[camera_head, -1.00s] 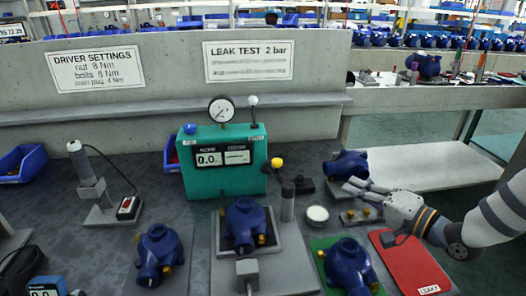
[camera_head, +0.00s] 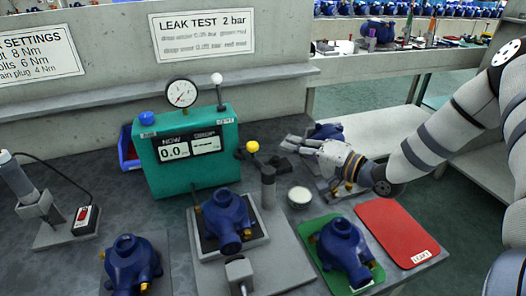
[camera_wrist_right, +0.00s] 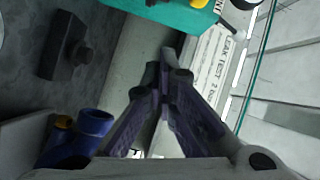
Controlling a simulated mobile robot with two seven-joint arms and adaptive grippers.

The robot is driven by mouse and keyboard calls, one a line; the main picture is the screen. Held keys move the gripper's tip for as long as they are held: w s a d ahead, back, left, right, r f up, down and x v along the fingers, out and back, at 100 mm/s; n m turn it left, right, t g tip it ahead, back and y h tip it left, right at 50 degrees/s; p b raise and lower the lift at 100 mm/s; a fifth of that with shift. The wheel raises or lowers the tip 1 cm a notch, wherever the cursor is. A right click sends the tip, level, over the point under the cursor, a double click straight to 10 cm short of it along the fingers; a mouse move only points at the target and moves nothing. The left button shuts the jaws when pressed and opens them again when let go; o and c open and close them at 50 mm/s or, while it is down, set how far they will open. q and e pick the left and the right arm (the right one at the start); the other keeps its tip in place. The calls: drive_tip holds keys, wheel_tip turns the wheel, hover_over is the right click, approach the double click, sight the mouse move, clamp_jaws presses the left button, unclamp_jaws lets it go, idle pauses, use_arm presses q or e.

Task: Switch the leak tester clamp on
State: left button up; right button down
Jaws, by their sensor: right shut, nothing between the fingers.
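The leak tester is a teal box (camera_head: 190,170) with a dial gauge, a display reading 0.0 and a white-knobbed lever (camera_head: 217,80) on top. In front of it, a blue pump (camera_head: 226,213) sits on the grey test fixture (camera_head: 275,262). Beside the pump stands the clamp, a grey post (camera_head: 268,191) with a dark arm and a yellow knob (camera_head: 253,147). My right gripper (camera_head: 288,143) is shut and empty, just right of the yellow knob in the picture. In the wrist view its fingertips (camera_wrist_right: 167,62) meet, pointing toward the tester (camera_wrist_right: 180,14). My left gripper is out of view.
A blue pump (camera_head: 328,131) is partly hidden behind my right gripper. Another pump (camera_head: 343,248) sits on a green mat, beside a red mat (camera_head: 398,233). A white round dish (camera_head: 299,196) is near the clamp post. A wall (camera_head: 120,90) rises behind.

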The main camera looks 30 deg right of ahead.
sight(251, 155)
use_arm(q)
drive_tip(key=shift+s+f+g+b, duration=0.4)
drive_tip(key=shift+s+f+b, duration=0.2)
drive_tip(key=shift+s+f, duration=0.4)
use_arm(e)
drive_tip(key=w+a+f, duration=0.1)
drive_tip(key=w+a, duration=0.2)
drive_tip(key=a, duration=0.2)
drive_tip(key=shift+w+f, duration=0.3)
drive_tip(key=shift+w, duration=0.1)
